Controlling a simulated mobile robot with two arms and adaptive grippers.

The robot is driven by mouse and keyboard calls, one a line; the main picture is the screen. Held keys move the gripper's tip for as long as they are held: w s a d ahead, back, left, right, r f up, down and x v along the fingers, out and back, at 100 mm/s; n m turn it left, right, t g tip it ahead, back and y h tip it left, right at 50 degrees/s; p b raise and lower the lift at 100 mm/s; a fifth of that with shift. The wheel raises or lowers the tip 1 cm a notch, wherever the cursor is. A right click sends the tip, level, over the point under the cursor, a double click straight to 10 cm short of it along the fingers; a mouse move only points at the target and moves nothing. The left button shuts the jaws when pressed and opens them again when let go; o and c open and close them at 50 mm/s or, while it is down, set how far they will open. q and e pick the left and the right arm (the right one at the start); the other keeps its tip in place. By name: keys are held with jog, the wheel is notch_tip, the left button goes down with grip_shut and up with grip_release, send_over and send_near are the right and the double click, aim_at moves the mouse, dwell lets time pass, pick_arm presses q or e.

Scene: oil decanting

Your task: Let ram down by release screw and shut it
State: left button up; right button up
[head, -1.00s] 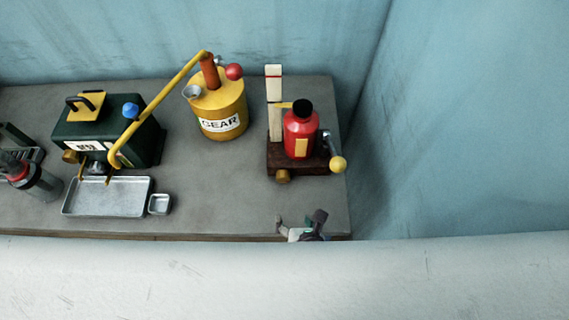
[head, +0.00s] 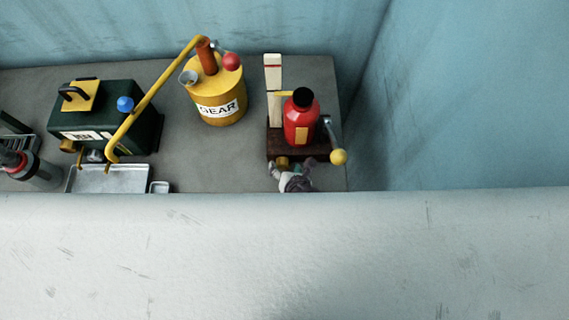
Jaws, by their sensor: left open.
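The red bottle jack (head: 299,120) stands upright on a dark wooden block (head: 313,153) at the right of the bench. Its ram wears a black cap (head: 302,97). A yellow pointer (head: 284,93) reaches to a pale upright scale (head: 273,75) with a red mark near its top. The brass release screw (head: 283,161) sticks out of the block's front. My left gripper (head: 291,168) is open at the screw, its fingers apart near it. I cannot tell whether they touch it. The ram's shaft is hard to make out. My right gripper is not in view.
The jack's lever with a yellow ball (head: 338,157) juts out at the right. A yellow GEAR can (head: 222,97), a dark green box (head: 110,125) and a metal tray (head: 118,178) stand to the left. The blue wall (head: 450,100) is close on the right. A pale surface fills the foreground.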

pick_arm(q)
jog(key=shift+w+a+f, duration=0.1)
jog(key=shift+w+f, duration=0.4)
jog(key=shift+c, duration=0.3)
jog(key=c, duration=1.1)
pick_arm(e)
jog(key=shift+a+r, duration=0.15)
pick_arm(q)
jog(key=shift+a+h, duration=0.1)
jog(key=shift+h, duration=0.2)
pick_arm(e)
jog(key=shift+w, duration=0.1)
pick_arm(q)
jog(key=shift+a+n+h, duration=0.2)
jog(key=shift+n+h, duration=0.5)
jog(key=shift+h, duration=0.3)
jog(key=shift+a+n+h, duration=0.15)
jog(key=shift+n+h, duration=0.55)
jog(key=shift+h, duration=0.7)
